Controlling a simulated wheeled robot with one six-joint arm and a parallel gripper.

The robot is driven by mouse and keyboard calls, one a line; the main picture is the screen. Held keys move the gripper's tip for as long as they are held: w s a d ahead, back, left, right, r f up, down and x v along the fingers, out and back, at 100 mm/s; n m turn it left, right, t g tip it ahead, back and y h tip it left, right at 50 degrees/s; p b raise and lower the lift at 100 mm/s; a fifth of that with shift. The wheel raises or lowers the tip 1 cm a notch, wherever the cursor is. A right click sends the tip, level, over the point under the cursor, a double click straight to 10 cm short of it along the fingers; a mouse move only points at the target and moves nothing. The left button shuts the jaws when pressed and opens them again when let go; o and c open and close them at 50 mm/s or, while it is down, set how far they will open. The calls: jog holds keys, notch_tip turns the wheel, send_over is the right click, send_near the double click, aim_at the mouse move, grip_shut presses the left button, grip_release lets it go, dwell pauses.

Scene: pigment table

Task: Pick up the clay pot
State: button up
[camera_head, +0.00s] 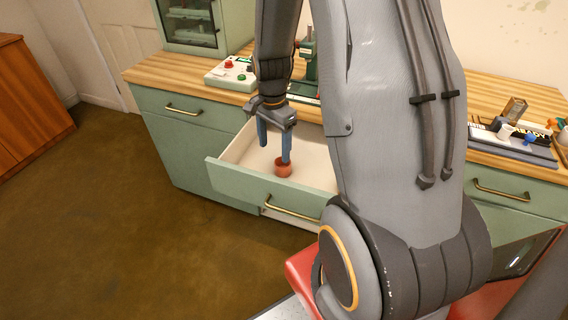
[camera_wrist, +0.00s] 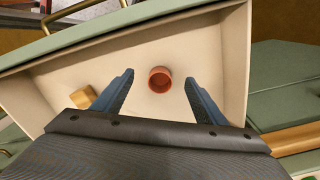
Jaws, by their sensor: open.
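The clay pot (camera_head: 283,167) is a small reddish-brown round pot inside the open drawer, near its front panel. It also shows upright in the wrist view (camera_wrist: 160,80), with its open mouth facing the camera. My gripper (camera_head: 275,154) is open with its blue fingers pointing down into the drawer. In the wrist view the pot lies between the lines of the two fingers (camera_wrist: 158,78), with clear space on both sides. In the head view one finger overlaps the pot's rim. I cannot tell whether they touch.
The open drawer (camera_head: 228,181) has raised walls around the pot. A yellow-brown block (camera_wrist: 84,96) lies in the drawer to the left in the wrist view. A control box with a red button (camera_head: 229,72) stands on the wooden worktop (camera_head: 160,72) above.

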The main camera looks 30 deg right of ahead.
jog(key=shift+w+d+f+m+p, duration=0.25)
jog(key=shift+d+f+m+p, duration=0.45)
jog(key=shift+f, duration=1.15)
jog(key=shift+w+d+f+m+p, duration=0.3)
jog(key=shift+d+f+m+p, duration=0.4)
jog(key=shift+f, duration=1.2)
jog(key=shift+w+d+f+m+p, duration=0.25)
jog(key=shift+d+f+m+p, duration=0.45)
jog(key=shift+f, duration=1.15)
jog(key=shift+a, duration=0.15)
jog(key=c, duration=1.2)
jog(key=shift+r, duration=0.1)
